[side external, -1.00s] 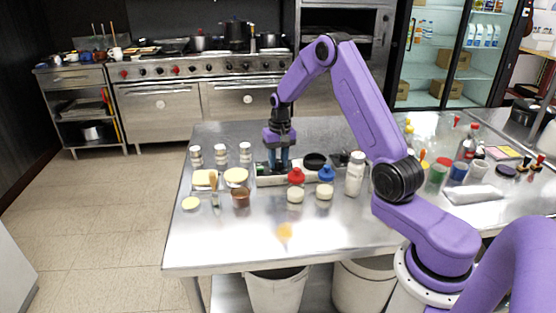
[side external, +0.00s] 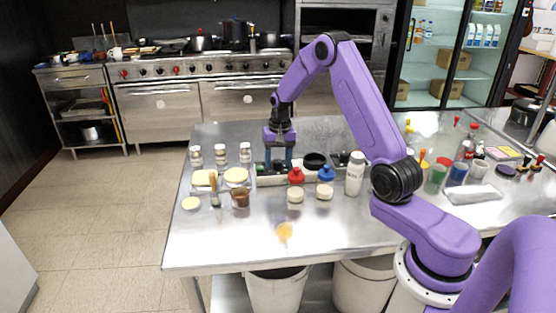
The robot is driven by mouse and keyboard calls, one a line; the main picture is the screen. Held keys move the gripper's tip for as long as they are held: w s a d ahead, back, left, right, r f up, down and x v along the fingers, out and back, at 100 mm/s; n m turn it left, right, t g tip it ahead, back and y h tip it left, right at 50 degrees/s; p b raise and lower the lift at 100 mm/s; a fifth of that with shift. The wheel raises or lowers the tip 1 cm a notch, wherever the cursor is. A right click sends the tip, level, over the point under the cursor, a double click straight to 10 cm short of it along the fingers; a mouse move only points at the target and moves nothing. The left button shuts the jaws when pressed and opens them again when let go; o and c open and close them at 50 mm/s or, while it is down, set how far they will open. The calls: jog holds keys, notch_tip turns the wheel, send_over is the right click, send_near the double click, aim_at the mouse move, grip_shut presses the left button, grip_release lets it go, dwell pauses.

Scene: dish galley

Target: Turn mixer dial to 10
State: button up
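My gripper (side external: 280,164) points straight down over a low grey unit (side external: 268,180) near the far middle of the steel table. Its bluish fingers reach down to the unit's top or just behind it. Whether they touch anything is too small to tell, and so is the gap between them. A small dark green part shows on the unit beside the fingers. A black round dish (side external: 314,159) sits at the right of the unit. I cannot make out a mixer dial or its marks; the fingers and small bottles may hide it.
A red-capped bottle (side external: 296,176), a blue-capped bottle (side external: 325,174) and a white bottle (side external: 355,174) stand close in front and right. A brown cup (side external: 240,198) and several jars stand left. The table's front is mostly clear.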

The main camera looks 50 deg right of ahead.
aim_at(280, 161)
notch_tip(280, 161, up, 17)
jog(key=shift+s+d+r, duration=0.15)
jog(key=shift+s+d, duration=0.1)
jog(key=shift+d, duration=0.05)
dwell(0.6)
jog(key=shift+a, duration=0.1)
jog(key=s+a+n, duration=0.5)
jog(key=a, duration=0.5)
jog(key=s+a+n, duration=0.4)
jog(key=s+a, duration=0.2)
jog(key=a, duration=0.4)
jog(key=s+a+f+n, duration=0.1)
jog(key=s+n, duration=0.5)
jog(key=s, duration=0.6)
jog(key=s+a+f+n, duration=0.2)
jog(key=s+f+n, duration=0.2)
jog(key=s, duration=0.8)
jog(key=shift+s+n, duration=0.2)
jog(key=shift+n, duration=0.7)
